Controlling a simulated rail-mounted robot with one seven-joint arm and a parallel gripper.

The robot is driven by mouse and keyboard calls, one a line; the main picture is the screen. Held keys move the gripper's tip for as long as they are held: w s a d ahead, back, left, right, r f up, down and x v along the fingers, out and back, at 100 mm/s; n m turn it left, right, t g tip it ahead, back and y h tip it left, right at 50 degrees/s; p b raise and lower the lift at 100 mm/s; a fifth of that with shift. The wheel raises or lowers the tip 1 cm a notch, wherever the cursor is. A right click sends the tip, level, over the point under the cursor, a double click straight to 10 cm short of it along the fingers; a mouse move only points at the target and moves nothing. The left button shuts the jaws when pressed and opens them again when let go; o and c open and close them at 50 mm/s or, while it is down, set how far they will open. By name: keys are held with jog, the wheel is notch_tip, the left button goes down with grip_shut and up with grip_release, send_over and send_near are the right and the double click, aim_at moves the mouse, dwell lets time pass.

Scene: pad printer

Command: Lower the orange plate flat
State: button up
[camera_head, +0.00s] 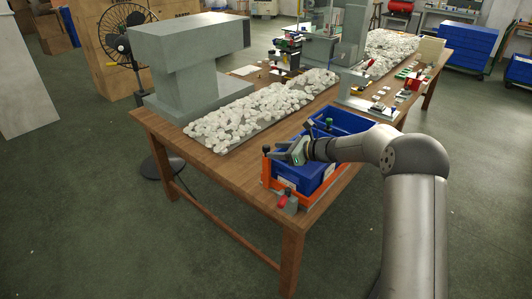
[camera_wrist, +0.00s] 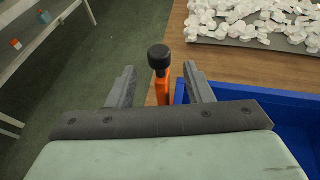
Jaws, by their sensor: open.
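An orange upright piece with a black knob on top (camera_wrist: 160,88) stands between the fingers of my gripper (camera_wrist: 160,84) in the wrist view. I see it narrow, almost edge-on, with a gap to each finger. My gripper is open, and the fingers do not appear to touch it. In the head view the orange upright (camera_head: 266,166) stands at the left corner of a blue bin, and my gripper (camera_head: 284,153) is just right of it. Orange edging (camera_head: 313,201) runs low along the bin's near side. The upright's lower end is partly hidden.
The blue bin (camera_head: 297,178) lies under my gripper. A red-handled clamp-like part (camera_head: 285,198) sits at the table's near corner. White pieces (camera_head: 240,113) cover a grey tray behind. A grey machine (camera_head: 187,65) stands at the back left. The wooden tabletop (camera_head: 165,132) is bare at left.

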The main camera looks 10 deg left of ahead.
jog(key=b+v, duration=0.1)
jog(key=v, duration=0.9)
jog(key=shift+s+d, duration=0.15)
jog(key=shift+d, duration=0.15)
jog(key=s+n+g+h, duration=0.45)
jog(key=s+n, duration=0.45)
jog(key=s, duration=0.8)
jog(key=s+d+f+n+h, duration=0.1)
jog(key=s+d+n+h, duration=0.3)
jog(key=s, duration=0.8)
jog(key=s+d+n+h, duration=0.4)
jog(key=s+d+n, duration=0.4)
jog(key=s, duration=0.4)
jog(key=shift+s+d+f+n, duration=0.35)
jog(key=shift+d+n, duration=0.05)
jog(key=shift+d, duration=0.2)
